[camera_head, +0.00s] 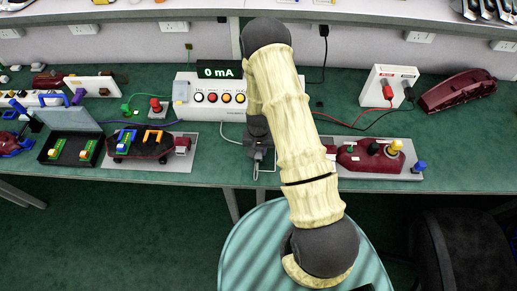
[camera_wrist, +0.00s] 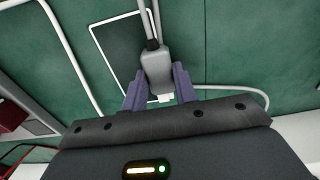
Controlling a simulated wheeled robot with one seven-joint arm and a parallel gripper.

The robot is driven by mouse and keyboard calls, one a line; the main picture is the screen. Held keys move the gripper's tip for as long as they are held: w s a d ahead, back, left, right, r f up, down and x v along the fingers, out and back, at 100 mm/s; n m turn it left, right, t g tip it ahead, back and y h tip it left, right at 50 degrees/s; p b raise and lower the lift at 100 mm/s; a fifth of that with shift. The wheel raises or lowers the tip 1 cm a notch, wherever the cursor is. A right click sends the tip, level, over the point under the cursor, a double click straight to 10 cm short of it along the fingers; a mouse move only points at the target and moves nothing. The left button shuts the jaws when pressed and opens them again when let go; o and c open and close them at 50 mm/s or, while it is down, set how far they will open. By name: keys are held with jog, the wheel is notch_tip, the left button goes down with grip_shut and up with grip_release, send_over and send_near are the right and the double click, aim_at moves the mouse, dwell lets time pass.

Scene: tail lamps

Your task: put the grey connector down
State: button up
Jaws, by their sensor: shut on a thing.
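The grey connector (camera_wrist: 156,68) is between the two purple fingers of my gripper (camera_wrist: 158,92) in the wrist view. The fingers are shut on its sides. A grey cable runs from its dark collar toward the top of that view, and a small pale tip shows at its lower end. Below it is the green table surface (camera_wrist: 240,50) with a white-outlined dark rectangle (camera_wrist: 122,45); whether the connector touches the surface I cannot tell. In the head view my arm mostly hides my gripper, in front of the meter box (camera_head: 225,112).
The box reads "0 mA". A red lamp (camera_head: 372,158) on a grey plate lies to the right. Another lamp on a plate (camera_head: 183,163) and a black tray (camera_head: 43,154) lie left. A white socket box (camera_head: 382,77) with red and black leads stands behind right.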

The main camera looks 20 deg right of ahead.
aim_at(259, 151)
jog(key=shift+f, duration=0.2)
jog(key=o, duration=1.1)
jog(key=shift+r, duration=0.15)
notch_tip(259, 151, up, 12)
jog(key=shift+r+b, duration=0.1)
jog(key=shift+b, duration=1.05)
